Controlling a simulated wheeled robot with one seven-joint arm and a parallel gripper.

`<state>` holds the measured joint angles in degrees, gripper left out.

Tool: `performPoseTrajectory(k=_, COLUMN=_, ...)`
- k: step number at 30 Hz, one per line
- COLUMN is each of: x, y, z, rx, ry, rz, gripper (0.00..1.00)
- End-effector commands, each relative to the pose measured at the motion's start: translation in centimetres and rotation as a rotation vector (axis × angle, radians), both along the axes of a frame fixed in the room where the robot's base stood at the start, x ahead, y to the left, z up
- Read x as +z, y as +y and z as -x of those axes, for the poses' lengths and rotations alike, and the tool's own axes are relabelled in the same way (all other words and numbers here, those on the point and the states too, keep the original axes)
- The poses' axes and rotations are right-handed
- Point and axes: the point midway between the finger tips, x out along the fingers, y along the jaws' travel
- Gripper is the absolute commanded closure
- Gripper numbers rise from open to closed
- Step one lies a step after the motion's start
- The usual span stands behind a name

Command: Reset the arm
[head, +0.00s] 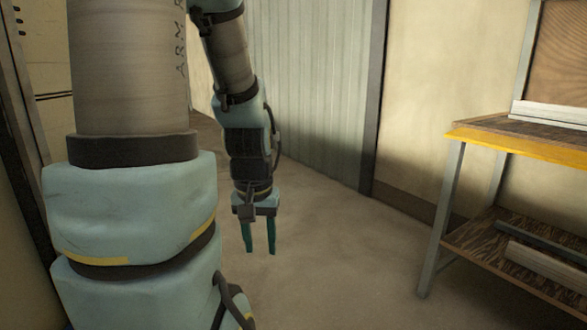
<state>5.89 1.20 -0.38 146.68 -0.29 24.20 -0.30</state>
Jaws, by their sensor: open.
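My gripper (260,248) hangs at the end of my arm, left of the middle of the head view. It points straight down over the bare floor. Its two teal fingers are apart, with nothing between them. My upper arm and its large pale blue joint fill the left of the view, with the forearm angled down behind them.
A bench (498,142) with a yellow front edge stands at the right. A pale bar (550,112) lies on its top, and more bars (545,262) lie on its lower shelf. A corrugated panel (310,85) stands behind my gripper. The floor (335,245) between gripper and bench is clear.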

Motion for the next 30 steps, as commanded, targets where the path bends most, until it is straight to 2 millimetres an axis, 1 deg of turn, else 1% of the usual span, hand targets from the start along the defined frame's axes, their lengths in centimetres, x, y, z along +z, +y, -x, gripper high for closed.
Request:
performPoseTrajectory(k=1, x=3.3, y=0.0, z=0.0, rx=0.0, ry=0.0, rz=0.0, gripper=0.56)
performPoseTrajectory(k=21, x=23.7, y=0.0, z=0.0, rx=0.0, ry=-0.001, rz=0.0, gripper=0.56)
performPoseTrajectory(k=24, x=26.3, y=0.0, z=0.0, rx=0.0, ry=-0.001, rz=0.0, gripper=0.56)
performPoseTrajectory(k=27, x=28.3, y=0.0, z=0.0, rx=0.0, ry=-0.001, rz=0.0, gripper=0.56)
performPoseTrajectory(k=30, x=29.5, y=0.0, z=0.0, rx=0.0, ry=-0.001, rz=0.0, gripper=0.56)
